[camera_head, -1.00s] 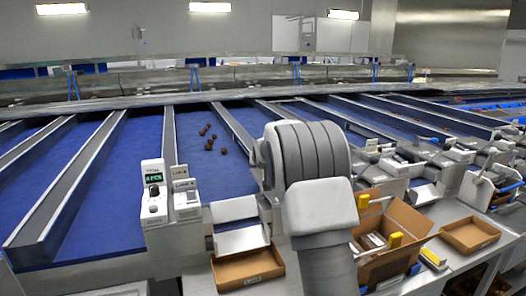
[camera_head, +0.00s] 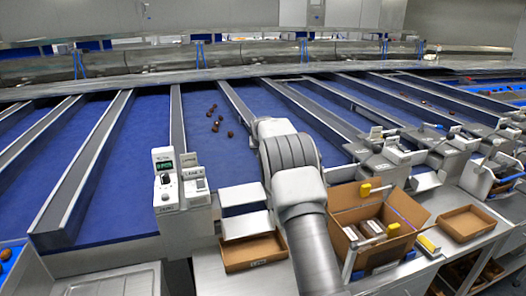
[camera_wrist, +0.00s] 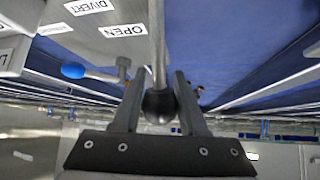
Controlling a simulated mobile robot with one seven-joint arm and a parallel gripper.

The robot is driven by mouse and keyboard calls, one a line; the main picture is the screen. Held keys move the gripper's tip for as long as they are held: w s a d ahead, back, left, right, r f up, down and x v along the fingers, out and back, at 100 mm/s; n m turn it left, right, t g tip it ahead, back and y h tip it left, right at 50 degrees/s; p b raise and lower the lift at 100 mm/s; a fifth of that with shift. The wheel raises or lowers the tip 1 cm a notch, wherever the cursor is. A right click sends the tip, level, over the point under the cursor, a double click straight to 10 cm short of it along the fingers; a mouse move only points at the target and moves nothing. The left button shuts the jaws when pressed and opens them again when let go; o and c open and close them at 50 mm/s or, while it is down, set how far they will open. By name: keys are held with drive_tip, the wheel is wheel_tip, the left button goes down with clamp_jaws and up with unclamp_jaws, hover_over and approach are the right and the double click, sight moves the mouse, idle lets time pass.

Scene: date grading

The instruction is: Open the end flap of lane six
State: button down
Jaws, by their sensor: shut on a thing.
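In the wrist view, my gripper (camera_wrist: 159,80) has its two fingers on either side of a dark ball knob (camera_wrist: 158,107) at the end of a metal lever rod (camera_wrist: 157,40). The jaws are shut on this knob. A label reading OPEN (camera_wrist: 122,31) and one reading DIVERT (camera_wrist: 89,7) are on the grey housing beside the rod. In the head view, my arm hides the gripper and the lever. Several brown dates (camera_head: 218,118) lie on a blue lane (camera_head: 205,145) to the left of my arm. I cannot tell the flap's position.
A counter box with a green display (camera_head: 165,181) stands left of an empty cardboard tray (camera_head: 254,252). Right of my arm are an open carton (camera_head: 350,198) with packs and another tray (camera_head: 468,222). A second lever with a blue knob (camera_wrist: 73,71) is near my gripper.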

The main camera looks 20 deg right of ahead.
wheel_tip(320, 180, down, 2)
drive_tip(key=shift+s+f, duration=0.1)
idle(0.4)
drive_tip(key=c, duration=0.9)
unclamp_jaws()
drive_tip(key=o, duration=0.4)
drive_tip(key=shift+r, duration=0.2)
drive_tip(key=shift+o, duration=0.2)
drive_tip(key=shift+r, duration=0.2)
drive_tip(key=shift+r, duration=0.1)
drive_tip(key=b+v, duration=0.2)
drive_tip(key=v, duration=1.5)
drive_tip(key=shift+r, duration=0.15)
drive_tip(key=shift+a, duration=0.1)
